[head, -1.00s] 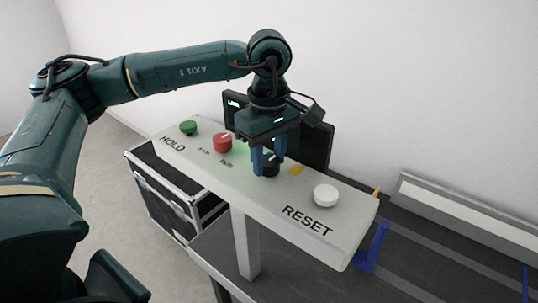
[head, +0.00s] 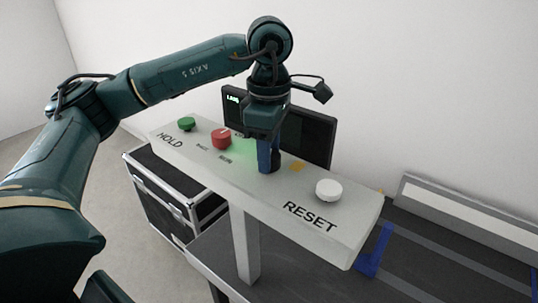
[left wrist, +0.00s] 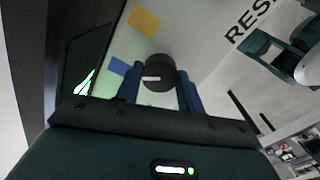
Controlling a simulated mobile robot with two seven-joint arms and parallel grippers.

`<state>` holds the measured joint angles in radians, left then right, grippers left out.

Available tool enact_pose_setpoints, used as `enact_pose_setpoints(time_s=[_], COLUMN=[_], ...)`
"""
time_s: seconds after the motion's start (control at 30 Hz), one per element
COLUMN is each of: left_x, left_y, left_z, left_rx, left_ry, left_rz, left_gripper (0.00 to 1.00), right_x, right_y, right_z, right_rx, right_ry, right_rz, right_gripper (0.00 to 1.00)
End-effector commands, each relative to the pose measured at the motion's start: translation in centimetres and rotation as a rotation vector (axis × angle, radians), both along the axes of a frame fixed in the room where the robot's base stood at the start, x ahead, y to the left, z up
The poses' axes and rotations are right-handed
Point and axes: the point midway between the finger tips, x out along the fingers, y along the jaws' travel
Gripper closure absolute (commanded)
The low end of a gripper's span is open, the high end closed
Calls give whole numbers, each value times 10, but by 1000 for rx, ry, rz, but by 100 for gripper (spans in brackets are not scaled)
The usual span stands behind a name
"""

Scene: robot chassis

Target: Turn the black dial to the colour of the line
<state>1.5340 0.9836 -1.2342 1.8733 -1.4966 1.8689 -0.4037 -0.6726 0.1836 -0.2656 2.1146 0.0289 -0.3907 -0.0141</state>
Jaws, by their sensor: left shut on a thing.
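The black dial (left wrist: 160,72) shows in the left wrist view, with a white pointer mark aimed left. A yellow patch (left wrist: 144,20) and a blue patch (left wrist: 118,67) lie on the panel around it; the pointer is nearest the blue one. My left gripper (head: 268,157) points down over the panel, its blue fingers shut on the dial from two sides. In the head view the fingers largely hide the dial. A dark screen (head: 309,135) behind the panel carries a small green readout, and green also shows on it in the left wrist view. My right gripper is not in view.
The pale control panel (head: 180,152) also bears a green button (head: 186,124), a red button (head: 221,138) and a white RESET button (head: 328,190). A black case (head: 165,200) stands below left. A dark conveyor (head: 440,260) with a blue bracket (head: 374,250) is at right.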

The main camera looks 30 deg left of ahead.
Motion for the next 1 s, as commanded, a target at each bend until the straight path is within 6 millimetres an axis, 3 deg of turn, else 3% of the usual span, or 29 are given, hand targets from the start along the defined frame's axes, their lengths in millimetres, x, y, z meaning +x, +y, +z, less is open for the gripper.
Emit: enact_pose_setpoints(time_s=[0.4, 0.97, 1.0], left_x=[0, 0, 0], left_y=[0, 0, 0], left_z=[0, 0, 0], left_rx=[-1, 0, 0], left_ry=[-1, -1, -1], left_rz=[208, 242, 242], left_gripper=[85, 85, 60], right_x=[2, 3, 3], right_y=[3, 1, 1], right_z=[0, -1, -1], right_rx=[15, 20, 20], right_ry=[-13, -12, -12], right_rz=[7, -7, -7], right_gripper=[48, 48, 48])
